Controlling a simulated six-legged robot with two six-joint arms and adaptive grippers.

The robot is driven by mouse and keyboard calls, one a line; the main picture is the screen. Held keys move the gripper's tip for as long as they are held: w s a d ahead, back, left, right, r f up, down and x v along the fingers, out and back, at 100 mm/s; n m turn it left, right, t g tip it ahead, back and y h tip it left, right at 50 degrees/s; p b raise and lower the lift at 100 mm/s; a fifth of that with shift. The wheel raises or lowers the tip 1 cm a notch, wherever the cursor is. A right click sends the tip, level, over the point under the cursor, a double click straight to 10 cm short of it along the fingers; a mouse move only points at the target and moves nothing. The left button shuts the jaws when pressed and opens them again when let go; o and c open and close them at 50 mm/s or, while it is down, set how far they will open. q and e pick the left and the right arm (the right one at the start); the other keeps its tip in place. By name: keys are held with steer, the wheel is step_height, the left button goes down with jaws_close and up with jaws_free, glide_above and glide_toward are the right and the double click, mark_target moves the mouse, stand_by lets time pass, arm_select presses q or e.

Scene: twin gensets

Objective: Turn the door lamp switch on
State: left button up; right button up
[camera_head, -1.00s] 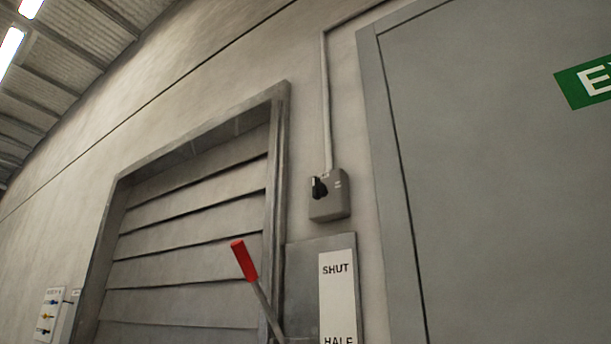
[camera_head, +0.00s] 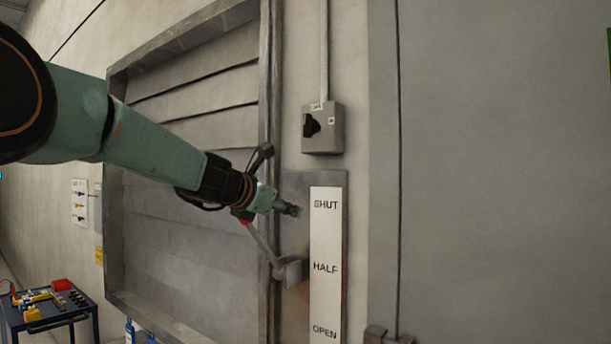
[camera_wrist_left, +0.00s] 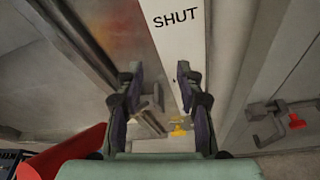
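The door lamp switch is a grey wall box (camera_head: 322,128) with a black rotary knob (camera_head: 311,125), at the upper middle of the head view, below a conduit. My left gripper (camera_head: 293,210) is below and left of the box, apart from it, in front of the lever plate. In the left wrist view the left gripper (camera_wrist_left: 157,85) has its two fingers spread apart with nothing between them. The switch is not visible in the left wrist view. My right gripper is not in view.
A louvre (camera_head: 190,150) is left of the switch. A lever (camera_head: 262,245) stands beside the SHUT/HALF/OPEN plate (camera_head: 325,255), close to my gripper; its red grip (camera_wrist_left: 75,150) is near in the wrist view. A grey door (camera_head: 490,180) is right. A cart (camera_head: 45,322) is lower left.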

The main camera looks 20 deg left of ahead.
mark_target(304, 121)
arm_select(q)
step_height(304, 121, up, 19)
steer(key=s+d+n+t+h+p, duration=0.1)
steer(key=s+n+t+h+p, duration=0.1)
steer(key=t+p, duration=0.1)
steer(key=p+x, duration=0.1)
steer(key=x, duration=0.4)
steer(key=p+x, duration=0.1)
steer(key=x, duration=0.1)
steer(key=shift+w+d+f+p, duration=0.15)
steer(key=shift+d+f+p, duration=0.05)
steer(key=shift+d+p, duration=0.2)
steer(key=shift+a, duration=0.4)
steer(key=shift+w+d, duration=0.1)
steer(key=shift+d, duration=0.35)
steer(key=c, duration=0.4)
steer(key=shift+c, duration=0.6)
steer(key=shift+a+f, duration=0.15)
steer(key=shift+a, duration=0.15)
jaws_close()
steer(key=shift+d, duration=0.1)
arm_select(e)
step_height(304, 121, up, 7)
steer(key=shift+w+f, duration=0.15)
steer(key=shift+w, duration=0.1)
arm_select(q)
steer(key=shift+d, duration=0.1)
